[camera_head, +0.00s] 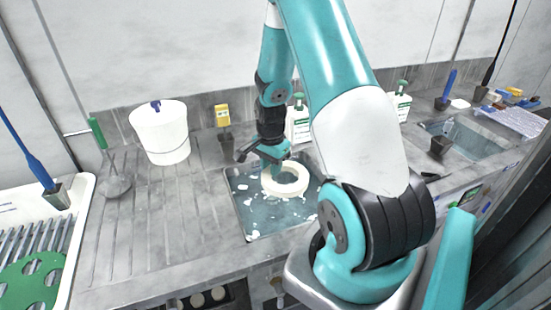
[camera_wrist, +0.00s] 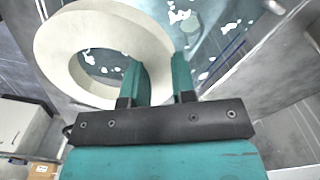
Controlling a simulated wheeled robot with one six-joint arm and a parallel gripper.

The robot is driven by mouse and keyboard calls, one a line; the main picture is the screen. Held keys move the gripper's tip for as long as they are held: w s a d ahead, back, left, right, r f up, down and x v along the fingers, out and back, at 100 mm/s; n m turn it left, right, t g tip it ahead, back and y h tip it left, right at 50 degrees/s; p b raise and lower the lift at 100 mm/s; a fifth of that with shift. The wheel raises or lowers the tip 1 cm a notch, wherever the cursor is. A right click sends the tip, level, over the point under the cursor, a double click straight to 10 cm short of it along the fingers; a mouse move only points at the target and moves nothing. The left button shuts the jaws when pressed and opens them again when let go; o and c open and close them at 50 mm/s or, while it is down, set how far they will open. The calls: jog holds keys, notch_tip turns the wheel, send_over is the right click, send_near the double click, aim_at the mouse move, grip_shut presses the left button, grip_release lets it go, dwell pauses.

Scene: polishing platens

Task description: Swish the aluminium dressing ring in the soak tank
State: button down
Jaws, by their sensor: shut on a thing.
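The dressing ring (camera_head: 269,185) is a thick pale cream ring. It also shows large in the wrist view (camera_wrist: 62,38). My gripper (camera_head: 272,168) is shut on one side of the ring's wall; its teal fingers (camera_wrist: 160,80) straddle that wall in the wrist view. The ring is over the soak tank (camera_head: 250,222), a sunken rectangular basin of bluish liquid with white foam patches. I cannot tell whether the ring's underside touches the liquid.
A white bucket (camera_head: 160,135) stands behind and left of the tank. Bottles (camera_head: 299,122) stand behind it, and a yellow device (camera_head: 222,117) is near the wall. A second basin (camera_head: 470,138) is at the right.

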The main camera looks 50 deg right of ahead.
jog(key=shift+s+d+r+m, duration=0.1)
jog(key=shift+s+d+m, duration=0.25)
jog(key=shift+d+m, duration=0.1)
jog(key=shift+d, duration=0.1)
notch_tip(320, 180, down, 16)
jog(key=b, duration=1.1)
jog(key=shift+r+b, duration=0.1)
jog(key=shift+b, duration=0.3)
jog(key=shift+r, duration=0.15)
dwell(0.5)
jog(key=shift+p, duration=0.3)
jog(key=shift+f, duration=0.2)
dwell(0.8)
